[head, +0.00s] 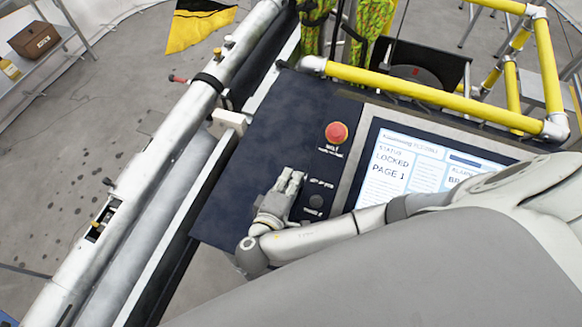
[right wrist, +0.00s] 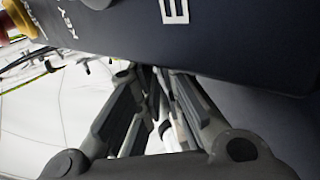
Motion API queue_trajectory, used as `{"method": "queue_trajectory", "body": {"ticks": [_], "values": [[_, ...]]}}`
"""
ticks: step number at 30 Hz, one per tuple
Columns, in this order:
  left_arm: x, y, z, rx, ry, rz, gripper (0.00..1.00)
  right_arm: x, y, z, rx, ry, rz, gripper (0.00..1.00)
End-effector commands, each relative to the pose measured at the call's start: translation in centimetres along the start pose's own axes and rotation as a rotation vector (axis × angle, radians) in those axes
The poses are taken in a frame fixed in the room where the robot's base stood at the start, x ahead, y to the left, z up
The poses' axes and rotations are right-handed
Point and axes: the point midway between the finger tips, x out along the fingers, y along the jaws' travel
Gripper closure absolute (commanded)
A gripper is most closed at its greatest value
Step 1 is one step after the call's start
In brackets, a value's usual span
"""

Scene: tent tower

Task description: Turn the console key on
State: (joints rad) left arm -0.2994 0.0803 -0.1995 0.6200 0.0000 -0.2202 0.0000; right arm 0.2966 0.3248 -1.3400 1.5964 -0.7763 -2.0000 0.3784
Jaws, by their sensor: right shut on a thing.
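The dark console panel (head: 268,125) lies below me in the head view. My right gripper (head: 291,181) is over its lower part, left of small white labels, with the fingers close together on the console key. The key itself is hidden by the fingers, so its turn angle cannot be seen. In the right wrist view, the gripper's fingers (right wrist: 155,95) come together just under the dark panel with white lettering (right wrist: 176,10). The console screen (head: 420,165) reads "STATUS LOCKED" and "PAGE 1". My left gripper is not in view.
A red mushroom button (head: 336,132) sits on the panel above my right gripper. A small round black control (head: 316,201) is close to the gripper's right. Yellow railing (head: 430,92) runs behind the console, and a long grey metal tube (head: 165,150) lies to its left.

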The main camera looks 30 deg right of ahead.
Motion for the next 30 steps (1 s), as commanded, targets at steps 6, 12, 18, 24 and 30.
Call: {"method": "queue_trajectory", "body": {"ticks": [6, 12, 18, 24, 30], "values": [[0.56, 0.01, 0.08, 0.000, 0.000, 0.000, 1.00, 0.00, -0.48, 0.03, -0.003, -0.001, 0.104, 1.00], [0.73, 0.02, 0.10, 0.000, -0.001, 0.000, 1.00, 0.01, -0.51, 0.03, -0.002, 0.000, 0.153, 1.00], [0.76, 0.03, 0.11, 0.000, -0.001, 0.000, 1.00, 0.01, -0.49, 0.01, -0.001, 0.000, 0.165, 1.00], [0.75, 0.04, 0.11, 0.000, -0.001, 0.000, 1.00, 0.02, -0.48, 0.01, -0.001, 0.000, 0.165, 1.00], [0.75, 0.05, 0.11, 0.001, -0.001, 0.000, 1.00, 0.03, -0.47, 0.01, -0.001, 0.000, 0.165, 0.78]]}}
